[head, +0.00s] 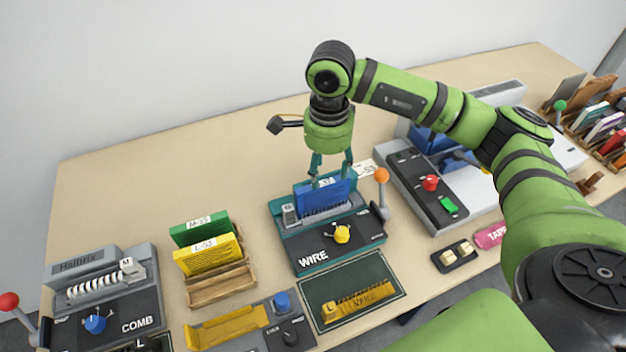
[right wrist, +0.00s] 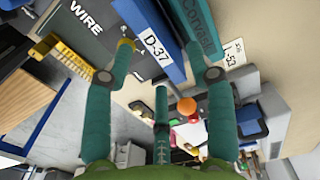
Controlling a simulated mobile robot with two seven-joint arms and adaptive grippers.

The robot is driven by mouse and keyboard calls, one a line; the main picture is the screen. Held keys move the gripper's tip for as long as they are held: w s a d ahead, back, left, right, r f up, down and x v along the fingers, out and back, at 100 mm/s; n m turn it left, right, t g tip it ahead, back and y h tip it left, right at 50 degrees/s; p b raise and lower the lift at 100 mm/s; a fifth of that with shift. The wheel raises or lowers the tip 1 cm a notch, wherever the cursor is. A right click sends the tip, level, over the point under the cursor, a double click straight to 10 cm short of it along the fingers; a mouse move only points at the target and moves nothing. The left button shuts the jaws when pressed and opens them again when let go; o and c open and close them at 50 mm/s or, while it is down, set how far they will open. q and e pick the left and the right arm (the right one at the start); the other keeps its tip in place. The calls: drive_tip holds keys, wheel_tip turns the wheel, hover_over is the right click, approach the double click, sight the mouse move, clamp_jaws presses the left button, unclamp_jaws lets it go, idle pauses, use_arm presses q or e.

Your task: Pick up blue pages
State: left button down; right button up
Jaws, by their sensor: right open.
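The blue pages (head: 338,196) stand upright in the teal and black WIRE machine (head: 309,258), with a small white label near their top edge. In the right wrist view the blue pages (right wrist: 170,70) carry the label D-37. In the right wrist view the edge of the pages lies between the fingertips (right wrist: 159,45). I cannot tell whether either finger touches them. My left gripper is out of view.
Left of the WIRE machine, green pages (head: 198,228) and yellow pages (head: 208,258) stand in a wooden rack (head: 222,286). An orange-knobbed lever (head: 382,176) rises close to my right gripper. A grey machine (head: 432,190) stands to the right. The table behind is clear.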

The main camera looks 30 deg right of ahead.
sight(324, 185)
drive_tip(key=f+p, duration=0.2)
drive_tip(key=s+f+p, duration=0.1)
drive_tip(key=shift+s+a+f, duration=0.1)
drive_tip(key=shift+a+f, duration=0.05)
drive_tip(key=shift+a, duration=0.15)
drive_tip(key=shift+w+f, duration=0.25)
drive_tip(key=shift+f, duration=1.3)
drive_tip(key=c, duration=1.1)
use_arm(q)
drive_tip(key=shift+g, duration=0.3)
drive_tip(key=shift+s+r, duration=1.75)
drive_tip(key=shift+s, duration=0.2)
use_arm(e)
drive_tip(key=shift+r, duration=0.1)
clamp_jaws()
